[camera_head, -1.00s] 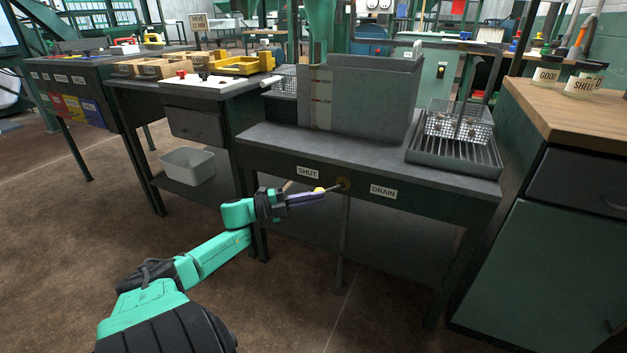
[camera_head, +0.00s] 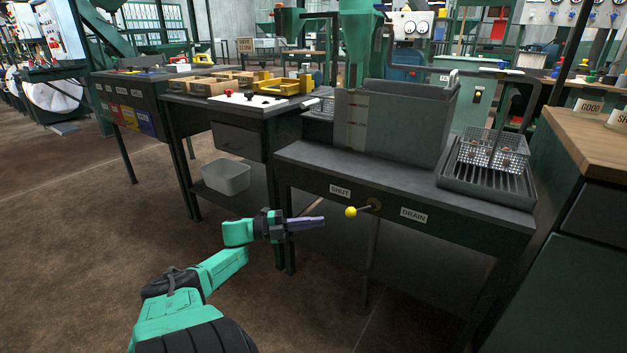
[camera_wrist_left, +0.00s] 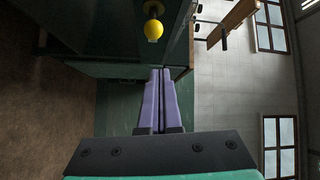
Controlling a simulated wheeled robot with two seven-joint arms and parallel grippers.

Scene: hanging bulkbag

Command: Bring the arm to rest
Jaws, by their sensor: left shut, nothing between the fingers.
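My left gripper (camera_head: 318,222) is shut and empty, its purple fingers together, in front of the dark bench. In the left wrist view its closed fingers (camera_wrist_left: 160,75) point towards the bench. A lever with a yellow ball knob (camera_head: 351,211) sticks out from the bench front between the SHUT label (camera_head: 340,191) and the DRAIN label (camera_head: 413,215). The fingertips are to the left of the knob and apart from it. The knob also shows in the left wrist view (camera_wrist_left: 154,29). My right gripper is in neither view.
The bench (camera_head: 310,158) carries a grey tank (camera_head: 400,125) and a drain rack with a wire basket (camera_head: 492,148). A white bin (camera_head: 226,177) sits on a low shelf to the left. A wood-topped cabinet (camera_head: 590,145) stands at right. The floor at left is open.

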